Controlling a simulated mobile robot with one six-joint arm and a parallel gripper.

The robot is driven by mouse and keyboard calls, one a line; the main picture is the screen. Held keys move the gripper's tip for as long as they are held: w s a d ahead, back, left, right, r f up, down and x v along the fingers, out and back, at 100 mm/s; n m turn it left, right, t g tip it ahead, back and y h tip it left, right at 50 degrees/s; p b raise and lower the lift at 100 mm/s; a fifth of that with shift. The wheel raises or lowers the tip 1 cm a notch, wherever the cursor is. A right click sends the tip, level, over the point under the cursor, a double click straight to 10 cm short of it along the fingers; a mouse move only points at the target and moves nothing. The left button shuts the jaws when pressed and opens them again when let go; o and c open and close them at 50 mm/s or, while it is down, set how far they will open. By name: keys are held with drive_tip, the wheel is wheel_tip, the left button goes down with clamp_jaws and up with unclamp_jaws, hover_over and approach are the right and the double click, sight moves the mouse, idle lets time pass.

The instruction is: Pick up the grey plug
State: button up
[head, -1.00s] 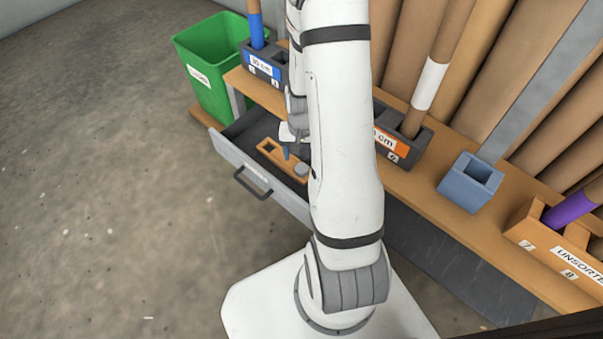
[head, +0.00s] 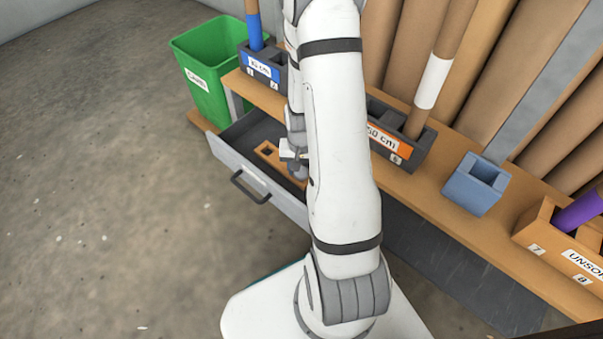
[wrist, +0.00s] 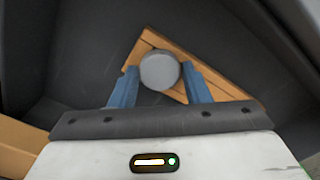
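The grey plug (wrist: 160,70) shows its round top in the wrist view, at the wooden block (wrist: 146,43) inside the drawer. My gripper (wrist: 159,67) has its two blue fingers apart, one on each side of the plug's near half. A narrow gap shows at the left finger; I cannot tell whether the right finger touches the plug. In the head view my gripper (head: 297,170) is low over the drawer and hides the plug. The far end of the wooden block (head: 266,149), with a square hole, shows beside it.
The open drawer (head: 222,150) has walls close around my gripper. A wooden shelf (head: 408,190) runs above it, with the 50 cm holder (head: 421,150) and a blue socket (head: 466,195). A green bin (head: 205,85) stands at the back left. The floor at left is clear.

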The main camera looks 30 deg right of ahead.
sight(301, 171)
drive_tip(key=c, duration=0.5)
wheel_tip(301, 171, up, 10)
drive_tip(key=p, duration=0.4)
drive_tip(key=shift+p, duration=0.3)
